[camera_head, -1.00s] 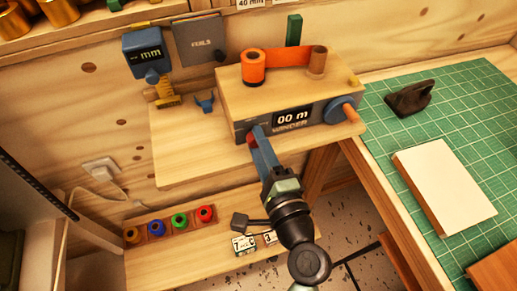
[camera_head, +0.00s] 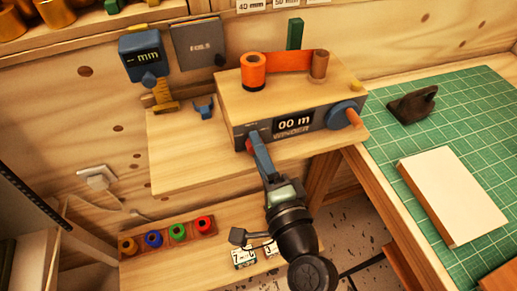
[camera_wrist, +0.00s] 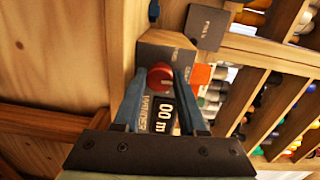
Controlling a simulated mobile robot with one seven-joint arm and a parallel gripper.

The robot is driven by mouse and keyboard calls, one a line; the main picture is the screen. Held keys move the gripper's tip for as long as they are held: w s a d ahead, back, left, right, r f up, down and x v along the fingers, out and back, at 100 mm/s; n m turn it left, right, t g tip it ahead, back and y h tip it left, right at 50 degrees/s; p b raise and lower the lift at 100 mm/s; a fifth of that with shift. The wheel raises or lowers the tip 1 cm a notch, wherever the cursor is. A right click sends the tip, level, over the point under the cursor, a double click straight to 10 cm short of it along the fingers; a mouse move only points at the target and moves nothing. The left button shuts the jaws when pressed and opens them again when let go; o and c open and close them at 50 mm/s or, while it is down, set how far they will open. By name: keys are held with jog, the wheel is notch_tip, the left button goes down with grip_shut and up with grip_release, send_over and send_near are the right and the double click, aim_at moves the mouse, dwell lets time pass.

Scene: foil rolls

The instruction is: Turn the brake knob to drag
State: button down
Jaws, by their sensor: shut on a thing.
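The winder (camera_head: 240,105) is a wooden box with a dark front panel, a display reading "00 m" and a blue crank wheel (camera_head: 343,115) at its right end. The brake knob is red and round; it shows clearly in the wrist view (camera_wrist: 160,77), on the panel beside the display. In the head view only a red bit of the knob (camera_head: 249,145) shows beside my fingers. My gripper (camera_head: 256,140) reaches the panel's left part from the front. In the wrist view its two blue fingers (camera_wrist: 160,84) stand on either side of the knob, shut on it. The knob's setting marks are too small to read.
An orange foil roll (camera_head: 253,72) stands on the winder, its strip running to a brown core (camera_head: 320,65). A blue "mm" gauge (camera_head: 146,55) hangs at left. A lower shelf (camera_head: 150,262) holds several coloured rolls. A green mat (camera_head: 470,110) with a white block lies right.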

jog(key=shift+c, duration=2.3)
grip_release()
jog(key=shift+f, duration=0.1)
